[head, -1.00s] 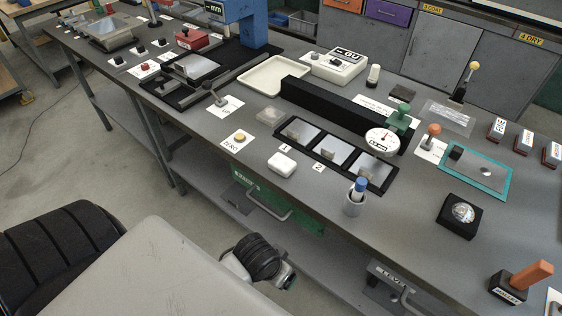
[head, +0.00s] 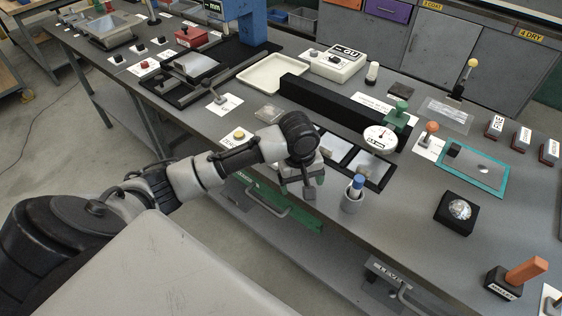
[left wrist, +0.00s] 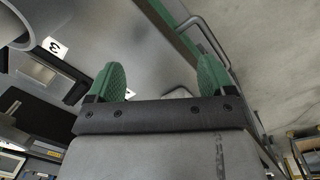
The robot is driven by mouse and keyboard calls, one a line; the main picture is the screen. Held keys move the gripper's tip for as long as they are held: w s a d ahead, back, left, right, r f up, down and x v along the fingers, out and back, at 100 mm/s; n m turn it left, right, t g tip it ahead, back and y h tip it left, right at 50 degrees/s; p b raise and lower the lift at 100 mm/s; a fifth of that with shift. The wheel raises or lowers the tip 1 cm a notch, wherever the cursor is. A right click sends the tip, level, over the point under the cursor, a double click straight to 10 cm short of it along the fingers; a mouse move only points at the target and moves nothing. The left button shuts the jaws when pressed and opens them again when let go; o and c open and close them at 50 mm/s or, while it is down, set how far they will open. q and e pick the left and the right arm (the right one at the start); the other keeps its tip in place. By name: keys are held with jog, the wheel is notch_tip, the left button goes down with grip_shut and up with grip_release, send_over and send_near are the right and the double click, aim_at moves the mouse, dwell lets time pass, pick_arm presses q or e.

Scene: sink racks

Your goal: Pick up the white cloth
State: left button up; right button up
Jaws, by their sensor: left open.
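My left gripper (head: 301,184) is over the front edge of the bench, beside the grey cup, in the head view. In the left wrist view its two green fingertips (left wrist: 160,80) are wide apart with nothing held between them. The white cloth is hidden behind my left gripper and wrist in the head view now; earlier it lay folded on the bench near the front edge. A small pale patch shows low between the fingers in the left wrist view, but I cannot tell if it is the cloth. My right gripper is not in view.
Behind are a black framed tray (head: 379,186), a round dial gauge (head: 380,139) and a long black block (head: 330,105). A black block with a shiny dome (head: 458,212) sits farther right.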

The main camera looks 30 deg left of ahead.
pick_arm(q)
jog(key=w+a+r+n, duration=0.1)
jog(key=a+r+n, duration=0.1)
jog(key=a, duration=0.1)
jog(key=w+a+r+n, duration=0.2)
jog(key=a+r, duration=0.1)
jog(key=w+a+r+n, duration=0.2)
jog(key=a+n, duration=0.1)
jog(key=shift+w+r+g+y, duration=0.2)
jog(key=shift+r+g+y, duration=0.1)
jog(key=shift+g, duration=0.1)
jog(key=shift+a+f, duration=0.15)
jog(key=shift+n, duration=0.3)
notch_tip(320, 180, down, 5)
jog(key=shift+w+r, duration=0.1)
jog(key=shift+r, duration=0.1)
jog(key=f, duration=0.3)
jog(key=f+p, duration=0.1)
jog(key=f, duration=0.1)
jog(key=shift+s+f, duration=0.3)
jog(key=shift+s, duration=0.05)
jog(key=shift+c, duration=0.3)
jog(key=c, duration=0.9)
